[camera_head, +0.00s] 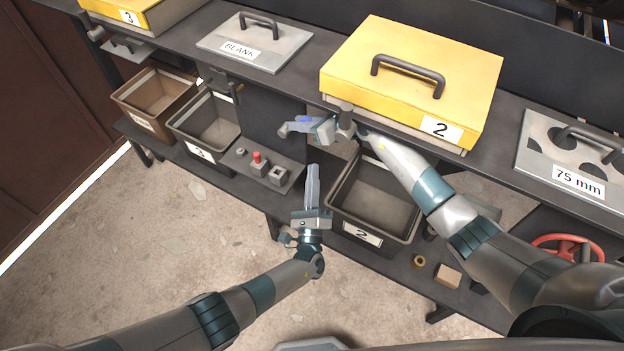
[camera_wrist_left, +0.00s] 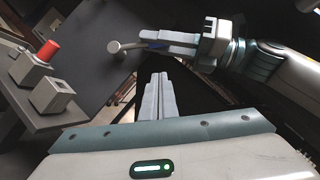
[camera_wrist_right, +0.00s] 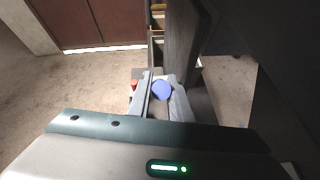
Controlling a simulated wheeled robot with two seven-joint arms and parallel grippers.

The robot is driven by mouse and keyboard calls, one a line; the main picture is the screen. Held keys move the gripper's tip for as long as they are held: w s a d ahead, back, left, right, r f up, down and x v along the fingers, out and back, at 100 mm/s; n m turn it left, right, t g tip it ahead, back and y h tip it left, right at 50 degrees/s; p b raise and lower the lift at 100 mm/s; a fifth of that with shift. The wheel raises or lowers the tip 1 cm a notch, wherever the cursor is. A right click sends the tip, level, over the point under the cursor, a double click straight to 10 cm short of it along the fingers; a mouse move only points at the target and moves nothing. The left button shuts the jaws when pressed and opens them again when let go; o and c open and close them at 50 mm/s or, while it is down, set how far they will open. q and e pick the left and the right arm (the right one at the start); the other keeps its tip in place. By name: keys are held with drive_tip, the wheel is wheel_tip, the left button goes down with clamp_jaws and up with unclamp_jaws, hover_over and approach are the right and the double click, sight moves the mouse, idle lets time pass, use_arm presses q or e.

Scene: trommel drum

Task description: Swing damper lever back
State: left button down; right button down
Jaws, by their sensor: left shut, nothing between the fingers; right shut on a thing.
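The damper lever shows as a short grey bar with a round end (camera_head: 284,130) and a blue part (camera_head: 303,119), under the front edge of the shelf below yellow box 2. My right gripper (camera_head: 318,128) is shut on it. In the right wrist view the blue round end (camera_wrist_right: 162,90) sits between the fingers. The left wrist view shows the lever's grey round end (camera_wrist_left: 114,46) beyond the right fingers. My left gripper (camera_head: 312,185) is shut and empty, lower and apart from the lever. The fingers hide much of the lever.
A button panel (camera_head: 262,172) with a red button (camera_head: 257,157) lies left of my left gripper. Bin 2 (camera_head: 360,237) stands to its right, bin 3 (camera_head: 197,150) farther left. Yellow box 2 (camera_head: 410,70) sits above. A red handwheel (camera_head: 568,240) is at right.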

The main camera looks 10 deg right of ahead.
use_arm(q)
drive_tip(key=a+r+x, duration=0.1)
drive_tip(key=x, duration=0.8)
drive_tip(key=shift+w+a+r, duration=0.2)
drive_tip(key=shift+a+r, duration=0.15)
drive_tip(key=shift+a, duration=0.25)
